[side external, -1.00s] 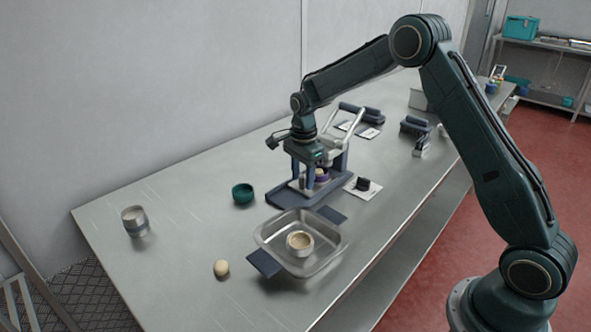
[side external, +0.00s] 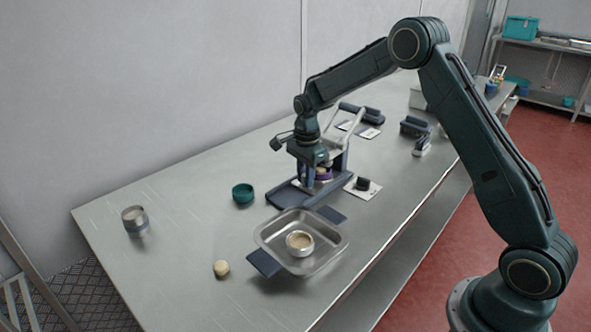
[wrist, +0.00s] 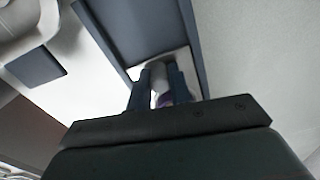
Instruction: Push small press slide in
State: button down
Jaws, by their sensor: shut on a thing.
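My gripper (side external: 315,184) points down over the base, in front of the lever frame. In the wrist view my gripper (wrist: 160,80) has its two dark blue fingers closed on a light grey rounded piece (wrist: 158,76), which looks like part of the press slide. My gripper hides much of the press, so how far in the slide sits cannot be told.
A steel tray (side external: 271,227) with a small round cup (side external: 299,242) stands in front of the press. A green bowl (side external: 243,193), a metal cup (side external: 135,220) and a beige round piece (side external: 221,268) are to the left. A white card (side external: 352,189) lies right of the press.

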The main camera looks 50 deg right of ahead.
jog(key=shift+d, duration=1.2)
jog(key=c, duration=1.3)
grip_release()
jog(key=shift+r, duration=0.45)
notch_tip(320, 180, up, 13)
